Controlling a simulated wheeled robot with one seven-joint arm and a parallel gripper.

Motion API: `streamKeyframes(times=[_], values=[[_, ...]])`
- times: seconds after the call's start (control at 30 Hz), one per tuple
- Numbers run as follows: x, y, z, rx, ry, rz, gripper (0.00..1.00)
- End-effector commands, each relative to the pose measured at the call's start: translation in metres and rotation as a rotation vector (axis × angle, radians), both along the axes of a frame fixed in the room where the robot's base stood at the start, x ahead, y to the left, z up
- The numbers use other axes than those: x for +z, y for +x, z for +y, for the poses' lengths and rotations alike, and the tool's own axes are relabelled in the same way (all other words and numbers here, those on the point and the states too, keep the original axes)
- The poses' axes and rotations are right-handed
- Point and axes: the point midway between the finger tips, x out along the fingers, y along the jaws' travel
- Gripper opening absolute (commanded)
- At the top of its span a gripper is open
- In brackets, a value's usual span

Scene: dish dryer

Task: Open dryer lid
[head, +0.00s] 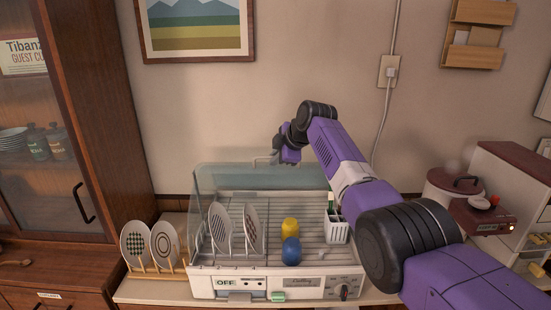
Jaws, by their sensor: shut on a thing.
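The dish dryer (285,284) stands on the counter. Its clear, bluish lid (225,180) is swung up toward the wall, and the front of the rack is uncovered. My gripper (268,159) is at the lid's top edge, shut on the lid handle (262,162). The fingertips are small and partly hidden by my wrist. Inside the rack are white plates (219,226) on the left, a yellow cup (290,227), a blue cup (291,251) and a white cutlery holder (336,230).
A wooden rack with two patterned plates (135,244) stands left of the dryer, beside a tall wooden cabinet (100,120). A dark red cooker (453,190) is at the right. A framed picture (195,28) and a socket with a cord (389,71) are on the wall behind.

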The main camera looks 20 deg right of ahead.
Motion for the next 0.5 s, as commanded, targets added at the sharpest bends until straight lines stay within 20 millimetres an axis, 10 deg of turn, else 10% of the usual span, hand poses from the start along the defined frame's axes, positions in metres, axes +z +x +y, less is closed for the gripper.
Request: streamKeyframes(times=[0.07,0.2,0.5], values=[[-0.0014,-0.0004,0.0011,0.002,0.001,0.003,0.00],[-0.0016,-0.0005,0.0011,0.002,0.001,0.003,0.32],[-0.0045,-0.0014,0.0012,0.002,0.001,0.008,0.32]])
